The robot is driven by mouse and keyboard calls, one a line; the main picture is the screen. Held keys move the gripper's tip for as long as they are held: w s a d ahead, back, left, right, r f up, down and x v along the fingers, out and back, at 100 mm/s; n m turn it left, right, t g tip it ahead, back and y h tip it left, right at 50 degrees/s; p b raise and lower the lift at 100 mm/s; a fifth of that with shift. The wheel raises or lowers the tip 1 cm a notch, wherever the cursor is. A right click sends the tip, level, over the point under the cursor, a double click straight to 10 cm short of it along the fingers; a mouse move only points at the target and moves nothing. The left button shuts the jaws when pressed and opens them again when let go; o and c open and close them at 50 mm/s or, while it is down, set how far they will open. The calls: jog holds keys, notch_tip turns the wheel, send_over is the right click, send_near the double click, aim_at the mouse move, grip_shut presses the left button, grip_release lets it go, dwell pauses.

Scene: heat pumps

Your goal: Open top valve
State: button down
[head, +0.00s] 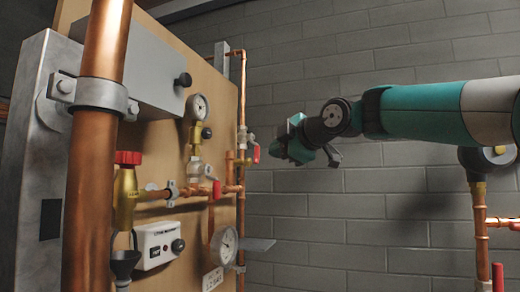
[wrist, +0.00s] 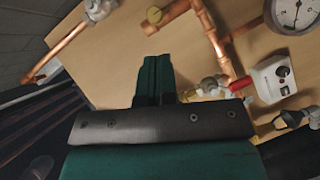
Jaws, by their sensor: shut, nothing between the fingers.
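The upper red-handled valve (head: 254,152) sits on the vertical copper pipe at the board's right edge in the head view; its red lever hangs downward. A second red-lever valve (head: 216,189) is lower and to the left on a horizontal copper pipe. My gripper (head: 279,149) is just right of the upper valve, apart from it in the picture; the depth between them is hard to tell. In the wrist view my gripper (wrist: 155,68) has its teal fingers together and empty, pointing at the wooden board. A metal valve body (wrist: 100,9) shows at the top left there.
The wooden board (head: 172,90) carries gauges (head: 224,244), a white control box (head: 158,243) and a red-capped brass valve (head: 126,190). A thick copper pipe (head: 93,170) stands in front at left. Another gauge and pipe (head: 478,190) stand at right. Open space lies before the brick wall.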

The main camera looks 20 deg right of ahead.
jog(key=w+n+t+p, duration=0.1)
jog(key=w+p, duration=0.7)
jog(key=w, duration=0.5)
jog(key=shift+w+a+r, duration=0.3)
jog(key=shift+a+r, duration=0.05)
jog(key=shift+r, duration=0.1)
